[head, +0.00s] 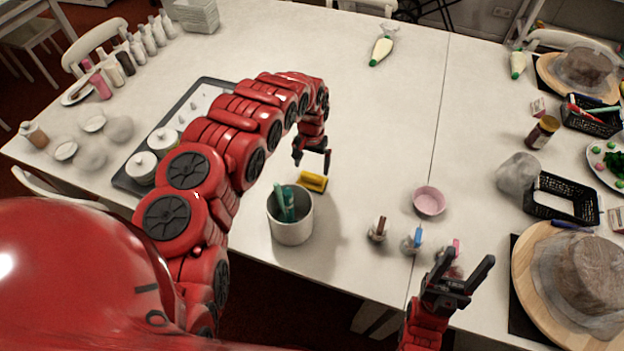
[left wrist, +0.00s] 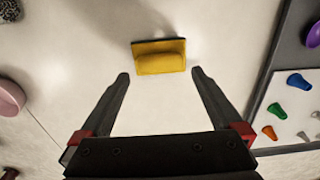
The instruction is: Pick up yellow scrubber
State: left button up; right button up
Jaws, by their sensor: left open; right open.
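The yellow scrubber (head: 313,181) lies on the white table just behind the grey metal pot. It also shows in the left wrist view (left wrist: 160,60), ahead of the fingertips and between their lines. My left gripper (head: 312,160) is above the table beside the scrubber, open and empty; its two fingers show apart in the left wrist view (left wrist: 160,78). They do not appear to touch the scrubber. My right gripper (head: 468,272) is open and empty over the table's front edge, away from the scrubber.
The grey pot (head: 290,222) with green-handled tools stands close in front of the scrubber. A pink bowl (head: 429,201) and several small piping nozzles or bottles (head: 411,240) are to the right. A dark-edged tray (head: 126,180) lies left. The table's middle behind the scrubber is clear.

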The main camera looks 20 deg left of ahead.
aim_at(312, 175)
pick_arm(q)
jog(key=shift+f+p, duration=0.5)
jog(key=shift+f, duration=0.25)
jog(key=shift+d+f+p, duration=0.1)
jog(key=shift+f+p, duration=0.2)
jog(key=shift+f, duration=1.6)
jog(key=c, duration=1)
